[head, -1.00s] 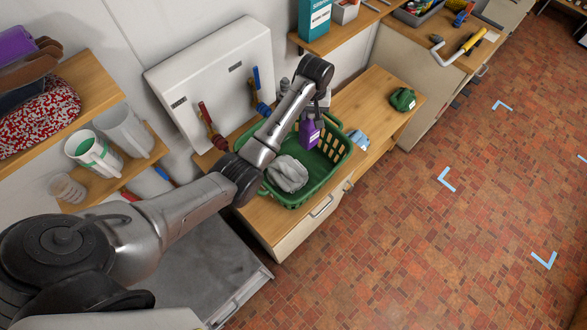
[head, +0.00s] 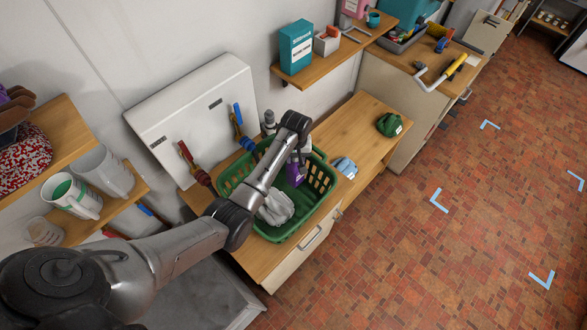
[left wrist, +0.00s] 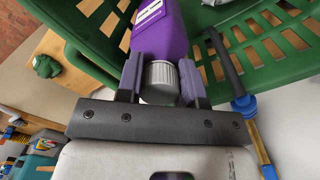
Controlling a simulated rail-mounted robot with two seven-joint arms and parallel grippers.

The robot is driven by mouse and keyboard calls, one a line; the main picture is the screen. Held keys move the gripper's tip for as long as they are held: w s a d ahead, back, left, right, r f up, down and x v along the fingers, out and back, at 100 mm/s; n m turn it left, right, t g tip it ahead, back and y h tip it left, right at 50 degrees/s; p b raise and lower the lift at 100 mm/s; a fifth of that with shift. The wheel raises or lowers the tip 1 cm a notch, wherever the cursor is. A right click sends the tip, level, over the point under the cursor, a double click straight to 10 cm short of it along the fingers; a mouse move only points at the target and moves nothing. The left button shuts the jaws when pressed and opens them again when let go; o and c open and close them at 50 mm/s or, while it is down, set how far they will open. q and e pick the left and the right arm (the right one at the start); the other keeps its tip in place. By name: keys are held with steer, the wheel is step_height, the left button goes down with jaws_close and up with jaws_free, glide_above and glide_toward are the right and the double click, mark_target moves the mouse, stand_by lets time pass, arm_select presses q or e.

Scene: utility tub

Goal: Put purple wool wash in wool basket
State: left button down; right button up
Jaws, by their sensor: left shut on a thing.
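The purple wool wash bottle (head: 294,174) is in the green wool basket (head: 322,180), toward its far right part. In the left wrist view the purple bottle (left wrist: 160,30) has a grey ribbed cap (left wrist: 161,80), and the fingers of my left gripper (left wrist: 162,82) are closed on both sides of that cap. The basket wall (left wrist: 70,28) shows around it. In the head view my left gripper (head: 300,153) is over the basket, partly hidden by its own arm. I cannot tell whether the bottle touches the basket floor. My right gripper is not in view.
A grey-white cloth (head: 275,208) lies in the basket. Taps with red (head: 187,155) and blue (head: 238,115) handles stand behind it. A light-blue item (head: 345,167) and a green item (head: 389,124) sit on the wooden counter (head: 352,125), which is clear between them and the wall.

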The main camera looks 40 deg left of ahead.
mark_target(296, 165)
arm_select(q)
steer(key=shift+f, duration=2.55)
steer(key=c, duration=0.8)
jaws_free()
steer(key=shift+f, duration=0.1)
steer(key=shift+o, duration=0.2)
